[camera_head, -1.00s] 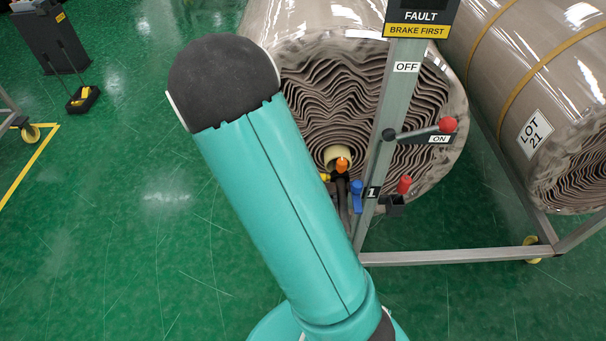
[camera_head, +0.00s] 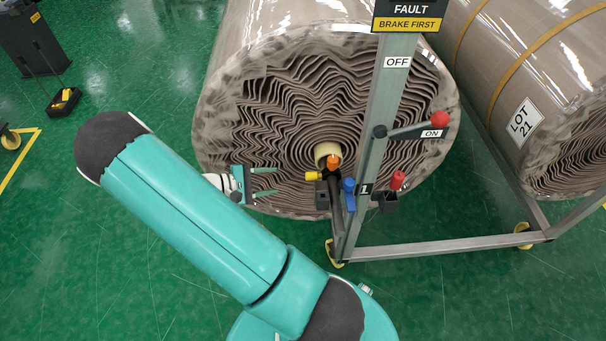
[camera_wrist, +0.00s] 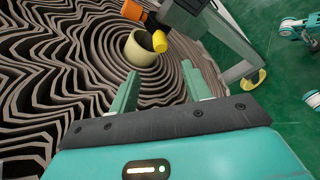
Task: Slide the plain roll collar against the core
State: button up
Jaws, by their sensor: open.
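The plain roll (camera_head: 280,110) has wavy brown layers on its end face. Its cream core (camera_head: 322,150) sticks out at the centre and also shows in the wrist view (camera_wrist: 138,52). A dark fitting (camera_head: 322,195) with an orange knob (camera_head: 333,161) and a yellow knob (camera_head: 313,176) sits at the core's mouth. I cannot tell which part is the collar. My gripper (camera_head: 274,182) is open and empty, left of the fitting and in front of the roll face. In the wrist view its fingers (camera_wrist: 160,75) point towards the core, apart from it and the yellow knob.
A grey stand post (camera_head: 372,150) with a red-knobbed lever (camera_head: 439,120) at ON rises right of the core. A blue knob (camera_head: 348,185) and a red knob (camera_head: 397,180) are low beside it. A strapped roll (camera_head: 500,80) labelled LOT 21 lies right.

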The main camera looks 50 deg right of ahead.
aim_at(309, 176)
jog(key=x, duration=1.3)
jog(key=shift+s+d, duration=0.15)
grip_shut()
